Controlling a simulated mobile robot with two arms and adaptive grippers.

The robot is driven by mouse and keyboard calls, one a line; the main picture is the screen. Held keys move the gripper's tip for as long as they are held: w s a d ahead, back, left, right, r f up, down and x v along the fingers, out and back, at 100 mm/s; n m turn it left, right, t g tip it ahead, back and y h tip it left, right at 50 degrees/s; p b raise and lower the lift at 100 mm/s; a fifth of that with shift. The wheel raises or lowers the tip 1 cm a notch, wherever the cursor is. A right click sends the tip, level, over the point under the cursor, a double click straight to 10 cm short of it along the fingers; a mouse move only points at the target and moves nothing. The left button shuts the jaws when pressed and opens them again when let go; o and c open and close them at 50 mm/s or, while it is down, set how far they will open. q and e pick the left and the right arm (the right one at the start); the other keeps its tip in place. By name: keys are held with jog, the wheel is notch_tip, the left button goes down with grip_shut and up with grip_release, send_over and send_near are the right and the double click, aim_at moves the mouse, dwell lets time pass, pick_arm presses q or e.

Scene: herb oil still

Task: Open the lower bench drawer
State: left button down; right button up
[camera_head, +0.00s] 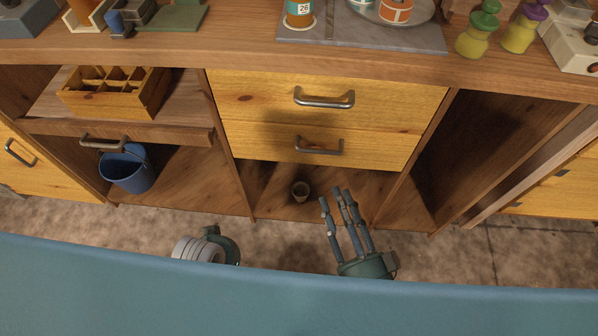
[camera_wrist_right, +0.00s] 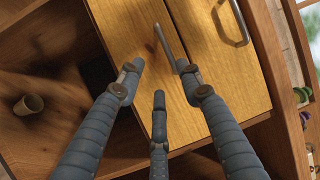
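The lower bench drawer (camera_head: 270,142) is a yellow wooden front below the upper drawer, and it looks shut. Its grey bar handle (camera_head: 319,148) is bare in the head view. My right gripper (camera_head: 337,194) is below and in front of it, its fingers pointing up toward the drawer, spread and empty. In the right wrist view the lower handle (camera_wrist_right: 168,48) shows just beyond the gap between the open fingertips; contact cannot be seen. My left gripper (camera_head: 220,243) is partly in view at lower left; its fingers are hidden.
The upper drawer (camera_head: 270,93) has its own handle (camera_head: 324,99). A small cup (camera_head: 300,191) stands on the shelf under the drawers. At left are a blue bucket (camera_head: 127,170) and a divided wooden box (camera_head: 115,92). Jars and bottles stand on the bench top (camera_head: 180,52).

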jog(key=r+x, duration=0.1)
jog(key=x, duration=0.9)
jog(key=shift+w+m, duration=0.3)
jog(key=shift+w, duration=0.05)
jog(key=shift+r, duration=0.1)
grip_shut()
